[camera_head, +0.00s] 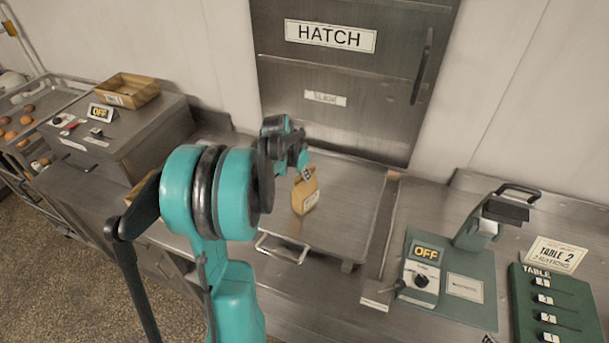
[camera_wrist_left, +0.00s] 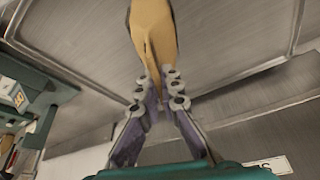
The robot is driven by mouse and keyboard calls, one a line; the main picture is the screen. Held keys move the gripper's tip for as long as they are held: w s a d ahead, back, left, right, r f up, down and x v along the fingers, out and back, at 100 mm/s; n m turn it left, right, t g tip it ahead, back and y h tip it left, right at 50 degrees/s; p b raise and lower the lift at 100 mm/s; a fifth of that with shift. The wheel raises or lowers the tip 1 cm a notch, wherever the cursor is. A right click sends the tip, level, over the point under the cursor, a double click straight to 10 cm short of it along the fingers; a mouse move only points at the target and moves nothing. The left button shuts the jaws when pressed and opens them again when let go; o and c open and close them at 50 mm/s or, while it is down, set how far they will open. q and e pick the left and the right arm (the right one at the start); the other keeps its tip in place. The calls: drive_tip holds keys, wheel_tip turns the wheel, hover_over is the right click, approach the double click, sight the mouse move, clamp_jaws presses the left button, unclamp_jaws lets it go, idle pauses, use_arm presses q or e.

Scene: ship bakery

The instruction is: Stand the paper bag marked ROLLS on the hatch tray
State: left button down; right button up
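The small brown paper bag (camera_head: 304,194) is upright at the hatch tray, with a small label low on its front that is too small to read. My left gripper (camera_head: 303,172) is above it, partly hidden by my own arm. In the left wrist view, the gripper's fingers (camera_wrist_left: 158,88) converge on the narrow top of the bag (camera_wrist_left: 153,30) and pinch it. The metal hatch tray (camera_head: 352,190) lies in front of the hatch door. I cannot tell whether the bag's base touches the tray. My right gripper is out of view.
The closed hatch door (camera_head: 345,90) stands behind the tray. A green sealing device (camera_head: 450,280) marked OFF and a green table board (camera_head: 555,305) are at the right. A metal box (camera_head: 120,135) with a wooden basket (camera_head: 127,90) is at the left. Much of the tray is bare.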

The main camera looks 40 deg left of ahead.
use_arm(q)
drive_tip(key=shift+f, duration=0.15)
drive_tip(key=c, duration=1.7)
unclamp_jaws()
